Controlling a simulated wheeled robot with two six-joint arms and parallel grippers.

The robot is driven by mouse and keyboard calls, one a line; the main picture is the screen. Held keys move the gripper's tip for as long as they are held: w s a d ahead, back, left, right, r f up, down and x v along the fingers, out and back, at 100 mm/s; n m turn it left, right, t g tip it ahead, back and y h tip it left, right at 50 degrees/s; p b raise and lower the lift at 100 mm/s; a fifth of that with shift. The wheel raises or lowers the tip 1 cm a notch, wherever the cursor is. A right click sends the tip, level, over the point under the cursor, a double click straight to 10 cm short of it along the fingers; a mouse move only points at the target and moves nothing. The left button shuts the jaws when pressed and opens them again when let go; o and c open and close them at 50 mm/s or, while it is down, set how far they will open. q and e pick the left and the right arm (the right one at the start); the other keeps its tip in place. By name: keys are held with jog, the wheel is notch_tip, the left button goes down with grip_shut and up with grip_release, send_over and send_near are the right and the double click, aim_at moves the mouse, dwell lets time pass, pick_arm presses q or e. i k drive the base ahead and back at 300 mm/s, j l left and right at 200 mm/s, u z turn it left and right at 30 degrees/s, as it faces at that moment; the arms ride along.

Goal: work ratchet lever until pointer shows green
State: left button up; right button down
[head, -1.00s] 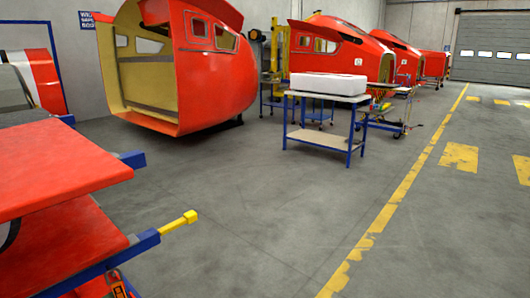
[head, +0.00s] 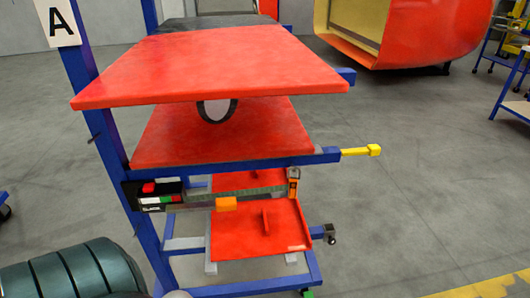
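A blue rack (head: 250,165) carries several stacked red panels. On its left post is a small dark box with a red, green and white face (head: 160,193), which looks like the gauge; its pointer is too small to read. A thin grey-green bar or strap (head: 262,190) runs right from the box to a small orange fitting (head: 293,181). An orange block (head: 226,203) sits just below this bar, near the box; it may be the ratchet lever's grip, but I cannot tell. Neither of my grippers shows in the head view.
A bar with a yellow end (head: 360,151) sticks out of the rack to the right. A dark green ribbed object (head: 72,270) fills the lower left corner. A red-and-yellow nosecone (head: 400,35) stands at back right. The grey floor right of the rack is clear.

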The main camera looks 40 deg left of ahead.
aim_at(225, 204)
jog(key=u, duration=1.8)
